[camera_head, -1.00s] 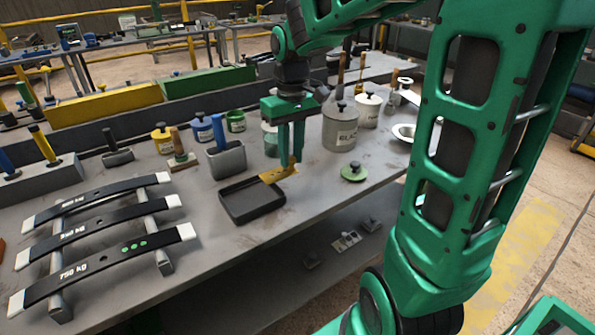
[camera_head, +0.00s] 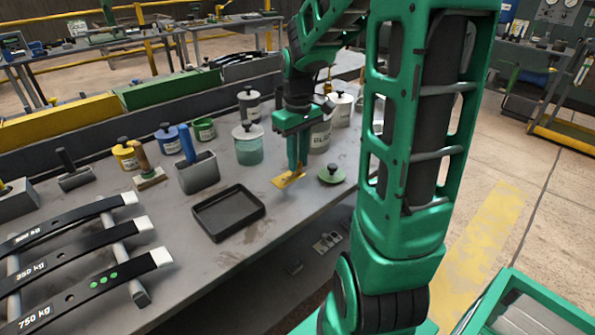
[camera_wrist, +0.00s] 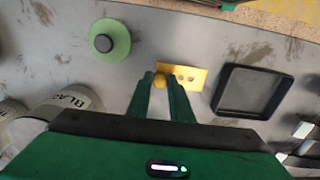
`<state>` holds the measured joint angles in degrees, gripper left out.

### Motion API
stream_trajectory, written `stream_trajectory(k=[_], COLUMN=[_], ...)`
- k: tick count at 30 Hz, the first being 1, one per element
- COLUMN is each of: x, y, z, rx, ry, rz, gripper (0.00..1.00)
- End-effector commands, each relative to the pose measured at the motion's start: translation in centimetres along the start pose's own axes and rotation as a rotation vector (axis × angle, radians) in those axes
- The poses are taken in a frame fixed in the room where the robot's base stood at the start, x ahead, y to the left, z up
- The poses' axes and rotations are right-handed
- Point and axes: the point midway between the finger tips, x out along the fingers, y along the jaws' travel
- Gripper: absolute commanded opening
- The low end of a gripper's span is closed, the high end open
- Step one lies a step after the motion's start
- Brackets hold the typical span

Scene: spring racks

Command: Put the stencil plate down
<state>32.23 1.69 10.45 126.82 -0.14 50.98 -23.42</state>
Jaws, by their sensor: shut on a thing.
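The stencil plate (camera_head: 288,179) is a small yellow plate with holes and a rounded yellow grip. My gripper (camera_head: 297,165) points down and is shut on the grip. In the head view the plate is at or just above the grey bench top (camera_head: 262,275), between the black tray and a green lid; I cannot tell whether it touches. In the wrist view the plate (camera_wrist: 186,78) extends right from the fingertips (camera_wrist: 160,82). The fingers partly hide the grip.
The empty black tray (camera_head: 229,212) is left of the plate, and the round green lid with a dark knob (camera_head: 331,173) is right. Behind stand jars, including a teal-filled glass jar (camera_head: 248,145), and a grey holder (camera_head: 197,172). Dark weight-marked springs (camera_head: 75,232) lie on a rack at left.

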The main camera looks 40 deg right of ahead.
Motion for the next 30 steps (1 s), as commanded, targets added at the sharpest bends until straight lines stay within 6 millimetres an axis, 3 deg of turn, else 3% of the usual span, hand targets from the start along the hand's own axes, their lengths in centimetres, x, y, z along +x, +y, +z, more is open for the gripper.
stream_trajectory(k=[5,13,24,25,27,30], x=[0.8,4.2,4.6,4.6,4.6,4.6], y=[0.8,0.7,0.7,0.7,0.7,0.7], z=[0.1,0.0,0.0,0.0,0.0,0.0], rx=[-0.001,-0.002,-0.003,-0.003,-0.003,-0.003], ry=[0.0,-0.001,0.001,0.001,0.001,0.001], rz=[0.0,0.0,0.001,0.001,0.001,0.001], gripper=[0.03,0.03,0.03,0.22,0.38,0.38])
